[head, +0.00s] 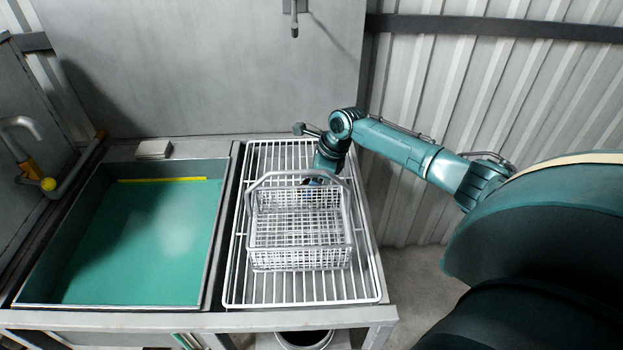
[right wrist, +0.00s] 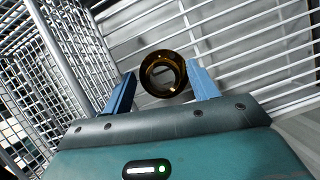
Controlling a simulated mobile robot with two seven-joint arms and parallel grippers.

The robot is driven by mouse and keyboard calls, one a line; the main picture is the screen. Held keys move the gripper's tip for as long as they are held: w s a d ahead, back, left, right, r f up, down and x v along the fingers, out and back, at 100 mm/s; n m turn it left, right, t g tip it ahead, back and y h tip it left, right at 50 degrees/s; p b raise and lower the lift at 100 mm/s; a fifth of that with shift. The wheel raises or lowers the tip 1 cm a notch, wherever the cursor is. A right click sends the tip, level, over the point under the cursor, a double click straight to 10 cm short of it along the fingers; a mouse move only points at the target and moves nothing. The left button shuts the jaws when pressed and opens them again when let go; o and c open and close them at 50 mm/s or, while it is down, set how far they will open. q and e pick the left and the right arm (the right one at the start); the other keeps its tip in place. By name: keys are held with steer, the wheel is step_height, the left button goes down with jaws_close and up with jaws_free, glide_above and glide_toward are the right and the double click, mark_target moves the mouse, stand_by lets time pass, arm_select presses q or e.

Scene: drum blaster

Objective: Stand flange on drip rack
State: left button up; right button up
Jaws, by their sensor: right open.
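The flange (right wrist: 163,74) is a dark, glossy amber-brown ring in the right wrist view. It sits between the two blue fingertips of my right gripper (right wrist: 162,82), which is open. Its hole faces the camera, and I cannot tell whether it touches the fingers or the wires. White wires of the drip rack (right wrist: 262,75) show around it. In the head view, my right gripper (head: 314,181) is low at the back of the drip rack (head: 236,262), partly behind the basket. I cannot make out the flange there. My left gripper is not in view.
A wire basket (head: 300,258) with a raised handle stands on the rack, close beside my right gripper; its mesh (right wrist: 62,48) fills the left of the wrist view. A sink basin (head: 140,240) with green liquid is at left. A metal panel (head: 200,70) rises behind.

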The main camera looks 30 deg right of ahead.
steer(key=v, duration=1.2)
steer(key=shift+b, duration=0.3)
steer(key=shift+w+r, duration=0.1)
